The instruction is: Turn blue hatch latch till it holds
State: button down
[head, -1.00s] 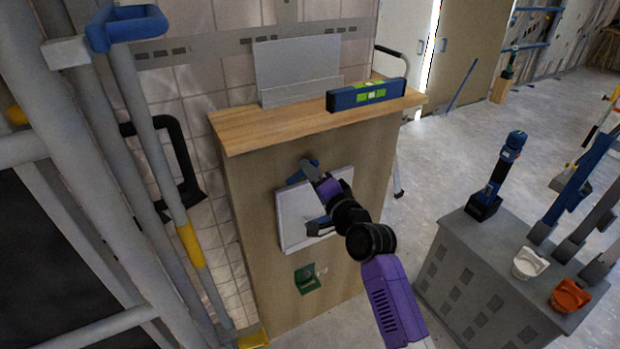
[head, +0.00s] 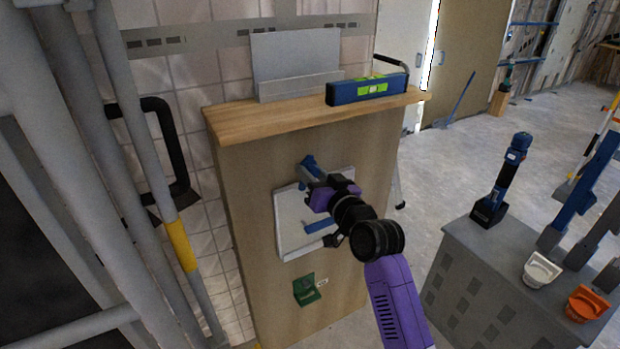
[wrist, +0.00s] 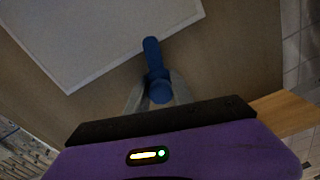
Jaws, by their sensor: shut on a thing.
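The blue latch (head: 308,163) is on the wooden front of the cabinet, at the top edge of the white hatch panel (head: 290,236). My gripper (head: 318,183) is at the latch and hides part of it. In the wrist view the fingers (wrist: 158,92) are shut around the latch's rounded near end. Its blue arm (wrist: 152,52) points away from my gripper, and its tip overlaps the edge of the white panel (wrist: 100,32). A blue handle (head: 320,226) is on the panel, partly behind my arm.
A blue spirit level (head: 366,91) and a grey plate (head: 295,58) are on the wooden top (head: 290,120). A green box (head: 307,290) is below the panel. Grey pipes stand close at left. A grey cabinet (head: 480,285) with tools stands at right.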

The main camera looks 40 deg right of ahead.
jog(key=shift+f+n+b, duration=0.2)
jog(key=shift+n+b, duration=0.35)
jog(key=shift+n, duration=1.05)
jog(key=c, duration=1.1)
grip_release()
jog(key=shift+r, duration=0.1)
jog(key=shift+s, duration=0.1)
jog(key=v, duration=0.7)
jog(key=shift+s+a, duration=0.1)
jog(key=shift+s, duration=0.2)
